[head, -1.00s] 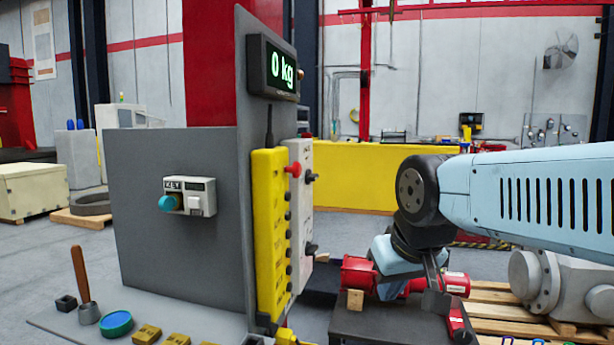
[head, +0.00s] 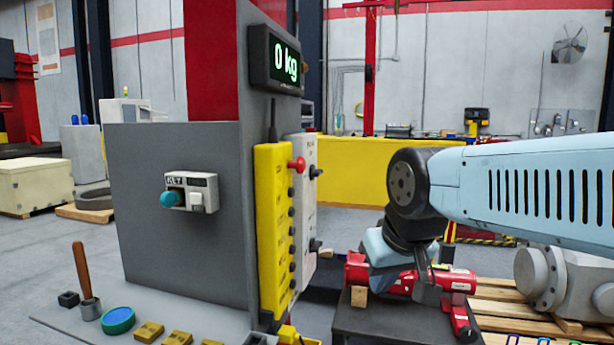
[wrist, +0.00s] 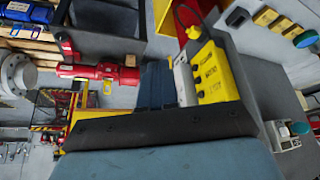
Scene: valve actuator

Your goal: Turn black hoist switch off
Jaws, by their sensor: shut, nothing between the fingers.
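The white control box (head: 306,210) stands upright behind the yellow pendant (head: 272,225) on the grey panel's right edge. It carries two black switches, an upper one (head: 316,172) and a lower one (head: 315,245). I cannot tell which is the hoist switch, nor read its position. In the wrist view the yellow pendant (wrist: 212,75) and white box (wrist: 184,82) appear just past my fingers. My gripper (head: 427,290) is shut and empty, right of the box and apart from it; its fingers (wrist: 157,83) also show in the wrist view.
A red cylindrical device (head: 450,280) lies on a dark stand (head: 385,325) below my gripper. A display (head: 275,62) reading 0 kg tops the panel. A key switch box (head: 197,190) is on the grey panel (head: 150,240). Pallets and grey machinery (head: 560,280) stand right.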

